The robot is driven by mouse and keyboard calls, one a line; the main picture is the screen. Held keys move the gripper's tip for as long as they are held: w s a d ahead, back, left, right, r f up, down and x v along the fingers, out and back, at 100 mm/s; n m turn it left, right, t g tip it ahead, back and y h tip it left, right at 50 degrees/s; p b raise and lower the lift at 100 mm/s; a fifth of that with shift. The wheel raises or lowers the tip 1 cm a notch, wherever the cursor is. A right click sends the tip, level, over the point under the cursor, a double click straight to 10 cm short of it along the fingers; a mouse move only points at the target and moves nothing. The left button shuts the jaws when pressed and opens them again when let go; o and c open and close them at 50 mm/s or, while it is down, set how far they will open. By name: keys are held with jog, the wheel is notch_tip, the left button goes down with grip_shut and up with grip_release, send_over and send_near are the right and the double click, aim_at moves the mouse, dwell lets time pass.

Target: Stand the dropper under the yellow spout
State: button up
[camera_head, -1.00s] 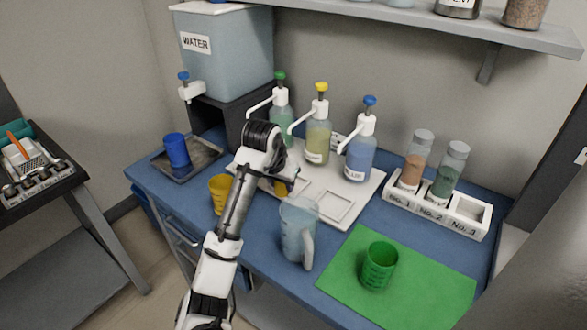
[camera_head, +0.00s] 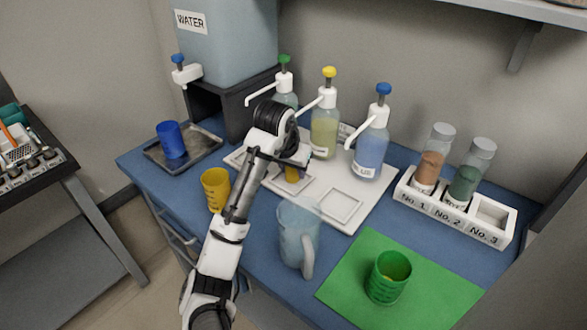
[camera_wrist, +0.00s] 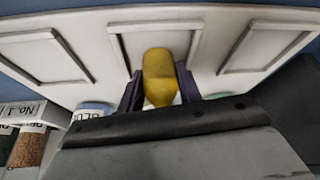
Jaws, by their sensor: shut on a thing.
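The yellow dropper (camera_head: 292,174) is held in my gripper (camera_head: 290,166) over the middle square of the white tray (camera_head: 365,192). In the wrist view the dropper (camera_wrist: 158,72) sits between the two dark fingers of my gripper (camera_wrist: 158,94), which are shut on it. It overlaps the middle recess there; I cannot tell whether its base touches the tray. The yellow-topped pump bottle (camera_head: 324,137) stands behind, with its white spout (camera_head: 306,104) pointing forward and left above the gripper area. My arm partly covers the dropper and the tray's left part.
The green-topped bottle (camera_head: 285,98) and blue-topped bottle (camera_head: 370,150) flank the yellow one. A clear jug (camera_head: 298,235) stands in front, a yellow cup (camera_head: 215,188) at left. A green cup (camera_head: 388,277) is on the green mat (camera_head: 345,272). A vial rack (camera_head: 450,213) is at right.

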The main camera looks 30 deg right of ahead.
jog(key=shift+a+r, duration=0.1)
jog(key=shift+r, duration=0.05)
jog(key=shift+s, duration=0.1)
jog(key=o, duration=1)
jog(key=shift+r, duration=0.1)
jog(key=s+a, duration=0.2)
jog(key=a, duration=0.1)
jog(key=s+a, duration=0.2)
jog(key=a, duration=0.2)
jog(key=s+a, duration=0.2)
jog(key=a, duration=0.1)
jog(key=shift+s+a+r+p, duration=0.3)
jog(key=shift+r+p, duration=0.1)
jog(key=shift+r, duration=0.1)
